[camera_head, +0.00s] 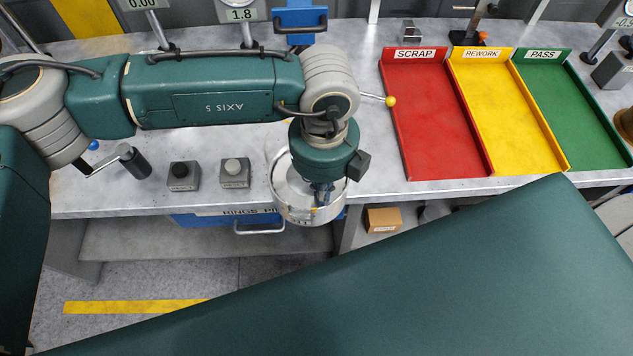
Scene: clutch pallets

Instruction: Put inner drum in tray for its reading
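The inner drum (283,193), a round silvery metal ring, is at the bench's front edge, below my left wrist. It overlaps the edge in the picture and appears held up. My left gripper (322,195) points down into the drum and appears shut on its near wall; the wrist hides much of the fingers and the drum's far side. Three trays lie to the right: a red SCRAP tray (435,125), a yellow REWORK tray (507,115) and a green PASS tray (570,105). All three look empty. My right gripper is not in view.
A gauge display (242,14) reads 1.8; another (143,4) reads 0.00. Two button boxes (235,172) (183,175) and a black-handled crank (134,160) stand left of the drum. A yellow-knobbed lever (390,101) is beside the SCRAP tray. A cardboard box (382,221) sits below the bench.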

